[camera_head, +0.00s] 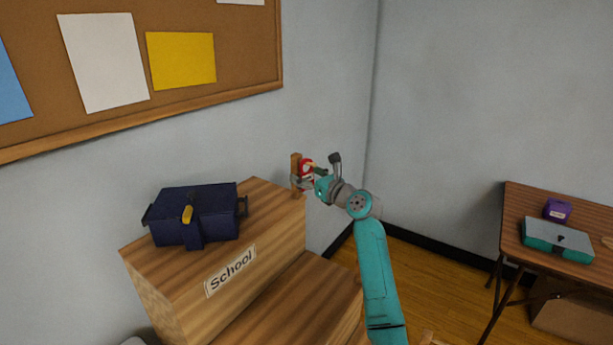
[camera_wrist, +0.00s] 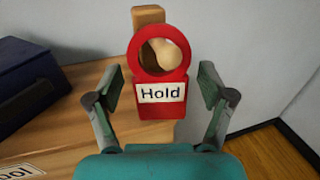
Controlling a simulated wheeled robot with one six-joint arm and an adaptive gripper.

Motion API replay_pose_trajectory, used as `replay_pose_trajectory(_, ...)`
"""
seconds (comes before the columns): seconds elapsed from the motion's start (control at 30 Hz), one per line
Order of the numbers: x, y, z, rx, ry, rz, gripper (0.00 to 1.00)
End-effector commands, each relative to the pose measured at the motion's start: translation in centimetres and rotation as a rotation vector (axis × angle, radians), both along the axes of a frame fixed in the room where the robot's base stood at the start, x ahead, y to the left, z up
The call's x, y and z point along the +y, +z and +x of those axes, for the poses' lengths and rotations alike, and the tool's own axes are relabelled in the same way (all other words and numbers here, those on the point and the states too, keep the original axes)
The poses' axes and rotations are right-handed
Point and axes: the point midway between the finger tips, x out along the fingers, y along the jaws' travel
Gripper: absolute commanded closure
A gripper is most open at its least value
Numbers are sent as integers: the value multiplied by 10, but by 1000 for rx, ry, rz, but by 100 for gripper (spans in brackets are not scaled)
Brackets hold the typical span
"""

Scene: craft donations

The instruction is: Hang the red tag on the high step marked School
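The red tag (camera_wrist: 161,107) has a round ring at its top and a white label reading "Hold". Its ring is around a pale knob (camera_wrist: 164,52) on a wooden post (camera_wrist: 147,17), and the tag hangs upright there. In the head view the tag (camera_head: 307,165) and post (camera_head: 296,169) are at the right back end of the high step (camera_head: 160,267) marked "School" (camera_head: 231,270). My gripper (camera_wrist: 160,85) is open, one finger on each side of the tag, with visible gaps between. My gripper (camera_head: 309,179) partly hides the tag in the head view.
A dark blue toolbox (camera_head: 206,210) with a yellow latch sits on the high step, left of the post. A lower wooden step (camera_head: 290,312) is in front. At right, a table (camera_head: 518,200) holds a purple box (camera_head: 557,210) and a teal case (camera_head: 546,241).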

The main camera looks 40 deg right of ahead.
Motion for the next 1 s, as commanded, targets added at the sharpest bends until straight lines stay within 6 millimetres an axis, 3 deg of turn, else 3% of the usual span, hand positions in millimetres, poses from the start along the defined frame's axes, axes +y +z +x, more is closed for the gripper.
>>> replay_pose_trajectory(0.37,-1,-1,-9,0,-1,0,19)
replay_pose_trajectory(0.8,-9,-1,-88,0,-3,0,19)
replay_pose_trajectory(1.0,-10,-1,-113,0,-1,0,19)
